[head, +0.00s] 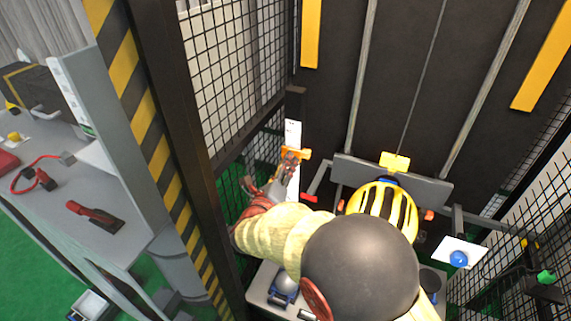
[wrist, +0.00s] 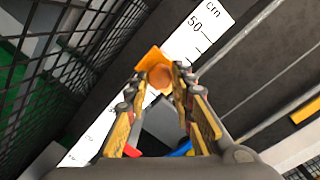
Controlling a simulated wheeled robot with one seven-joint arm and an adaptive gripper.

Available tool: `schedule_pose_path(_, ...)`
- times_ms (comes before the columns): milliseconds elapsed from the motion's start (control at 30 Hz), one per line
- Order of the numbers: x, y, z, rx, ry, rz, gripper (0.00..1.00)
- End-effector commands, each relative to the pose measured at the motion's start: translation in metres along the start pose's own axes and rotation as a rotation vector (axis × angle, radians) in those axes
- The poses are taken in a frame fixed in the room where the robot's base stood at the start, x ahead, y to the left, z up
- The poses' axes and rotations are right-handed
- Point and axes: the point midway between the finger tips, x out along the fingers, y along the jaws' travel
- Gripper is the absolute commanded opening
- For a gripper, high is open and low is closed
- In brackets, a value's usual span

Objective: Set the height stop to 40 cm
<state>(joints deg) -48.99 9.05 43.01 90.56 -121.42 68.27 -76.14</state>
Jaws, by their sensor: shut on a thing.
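The height stop, an orange slider with a round orange knob, shows in the wrist view (wrist: 153,58) and in the head view (head: 303,153). It sits on a white upright scale (wrist: 207,32), which also shows in the head view (head: 293,132). The scale is marked in cm, and the number 50 shows above the stop. The mark at the stop's own edge is not readable. My gripper (wrist: 161,77) is shut on the stop's knob, one finger on each side. In the head view my gripper (head: 291,158) reaches the scale, partly covering its lower part.
A mesh fence (head: 235,65) and a striped post (head: 135,85) are close on the left. A workbench (head: 95,195) with tools lies outside.

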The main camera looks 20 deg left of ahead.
Motion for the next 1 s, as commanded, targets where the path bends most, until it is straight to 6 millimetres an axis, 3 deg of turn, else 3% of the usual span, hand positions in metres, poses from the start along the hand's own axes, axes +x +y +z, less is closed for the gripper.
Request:
schedule_pose_path(367,0.0001,-0.0031,0.0036,0.002,-0.001,-0.001,0.0)
schedule_pose_path(400,0.0001,-0.003,0.0036,0.002,-0.001,-0.001,0.25)
schedule_pose_path(733,0.0001,-0.0027,0.0032,0.001,0.0,0.0,0.43)
schedule_pose_path(1000,-0.0005,-0.0026,0.0031,0.001,0.0,0.0,0.43)
